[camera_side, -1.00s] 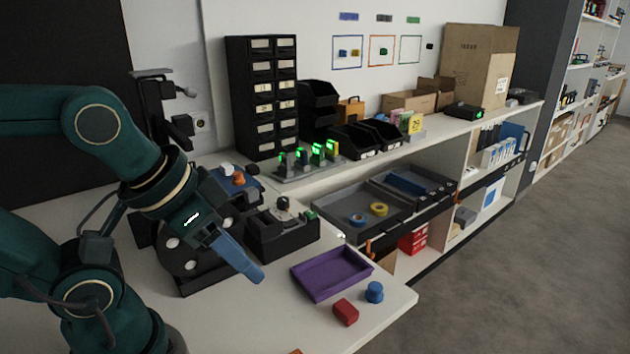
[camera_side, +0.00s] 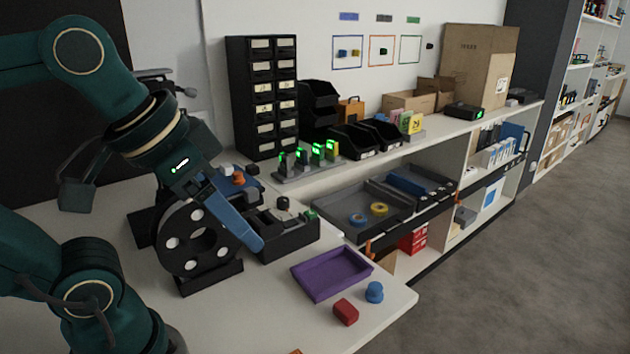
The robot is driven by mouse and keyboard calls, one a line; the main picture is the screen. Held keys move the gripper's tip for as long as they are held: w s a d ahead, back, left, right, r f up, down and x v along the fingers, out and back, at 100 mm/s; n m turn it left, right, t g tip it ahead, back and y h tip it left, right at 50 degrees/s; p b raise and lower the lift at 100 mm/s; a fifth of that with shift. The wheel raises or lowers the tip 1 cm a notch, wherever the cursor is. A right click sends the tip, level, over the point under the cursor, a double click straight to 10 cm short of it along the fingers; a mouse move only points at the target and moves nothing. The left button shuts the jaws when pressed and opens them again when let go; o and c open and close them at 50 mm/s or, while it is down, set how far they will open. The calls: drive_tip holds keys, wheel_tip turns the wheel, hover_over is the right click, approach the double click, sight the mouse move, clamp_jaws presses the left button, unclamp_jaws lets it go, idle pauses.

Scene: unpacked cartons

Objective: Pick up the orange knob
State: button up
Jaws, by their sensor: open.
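The orange knob (camera_side: 238,178) is a small piece on the blue-topped dark device (camera_side: 246,190) at the back of the white table. A white knob sits just behind it to the left. My gripper (camera_side: 257,246) points down and to the right, its blue fingers in front of the black wheel stand (camera_side: 205,262). It is open and holds nothing that I can see. The fingertips are in front of and below the orange knob in the picture, apart from it. The gripper's body and fingers hide part of the wheel and of the device.
A purple tray (camera_side: 333,292), a red block (camera_side: 345,313) and a blue knob (camera_side: 374,292) are near the table's right edge. A black box with a dark knob (camera_side: 282,203) stands right of the fingers.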

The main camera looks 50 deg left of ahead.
drive_tip(key=w+a+m+y, duration=0.4)
drive_tip(key=w+a, duration=0.1)
drive_tip(key=a, duration=0.4)
drive_tip(key=m+y, duration=0.8)
drive_tip(key=m, duration=1)
hover_over(237, 174)
drive_tip(key=s+d, duration=0.2)
drive_tip(key=d, duration=0.2)
drive_tip(key=shift+m+g, duration=0.3)
drive_tip(key=f, duration=1.1)
drive_tip(key=shift+w, duration=0.25)
drive_tip(key=shift+a+f, duration=0.15)
drive_tip(key=shift+f, duration=0.35)
drive_tip(key=shift+y, duration=0.3)
drive_tip(key=shift+x, duration=2.45)
drive_tip(key=shift+c, duration=0.4)
clamp_jaws()
